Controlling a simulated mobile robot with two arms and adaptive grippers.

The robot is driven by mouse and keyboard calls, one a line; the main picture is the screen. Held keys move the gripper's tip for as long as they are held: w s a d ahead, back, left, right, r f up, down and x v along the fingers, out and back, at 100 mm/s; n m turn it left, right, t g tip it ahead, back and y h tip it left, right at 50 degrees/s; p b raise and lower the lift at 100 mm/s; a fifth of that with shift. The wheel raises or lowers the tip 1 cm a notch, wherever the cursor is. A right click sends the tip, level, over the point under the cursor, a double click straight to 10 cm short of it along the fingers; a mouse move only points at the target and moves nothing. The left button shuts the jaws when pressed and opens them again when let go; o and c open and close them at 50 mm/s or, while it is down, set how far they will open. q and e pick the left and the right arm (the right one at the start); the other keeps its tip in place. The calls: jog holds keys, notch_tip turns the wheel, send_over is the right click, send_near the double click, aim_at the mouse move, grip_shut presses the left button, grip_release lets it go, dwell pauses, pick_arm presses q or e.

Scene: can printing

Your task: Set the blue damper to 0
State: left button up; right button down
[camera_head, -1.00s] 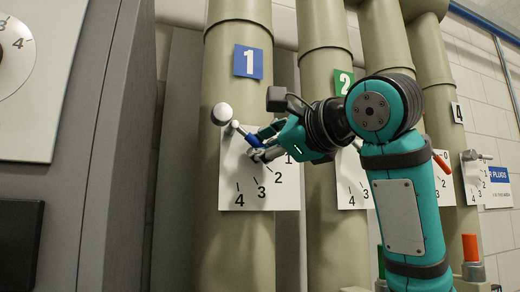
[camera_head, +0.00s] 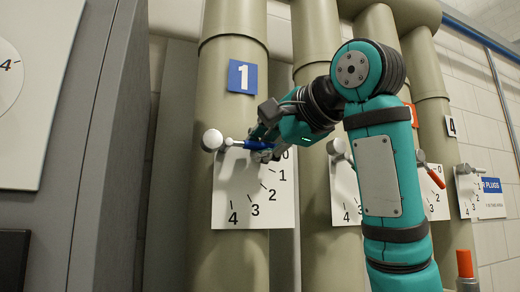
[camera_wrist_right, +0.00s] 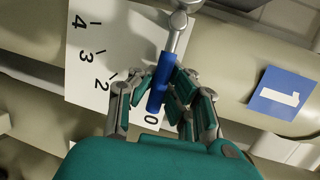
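The blue damper is a lever with a round grey knob (camera_head: 212,140) and a blue handle (camera_head: 257,145) on the pipe marked 1. The handle points right, toward the 0 on its white scale plate (camera_head: 235,195). In the right wrist view, the blue handle (camera_wrist_right: 160,82) ends close beside the 0. My right gripper (camera_head: 262,140) is around the handle. In the wrist view, its fingers (camera_wrist_right: 155,95) are spread on both sides, with a gap on the left and the right ones close to or touching the handle. My left gripper is not in view.
A blue sign 1 (camera_head: 243,77) is above the lever. More pipes with scale plates and a red lever (camera_head: 436,177) stand to the right. A grey cabinet (camera_head: 90,150) is at left. An orange-topped part (camera_head: 464,263) is at lower right.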

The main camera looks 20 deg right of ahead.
jog(key=shift+a+f, duration=0.1)
jog(key=shift+f, duration=0.1)
dwell(0.3)
jog(key=c, duration=1.8)
grip_release()
jog(key=shift+c, duration=0.2)
jog(key=o, duration=0.5)
jog(key=shift+s+r, duration=0.2)
jog(key=shift+s, duration=0.15)
jog(key=shift+w, duration=0.1)
jog(key=v, duration=1.2)
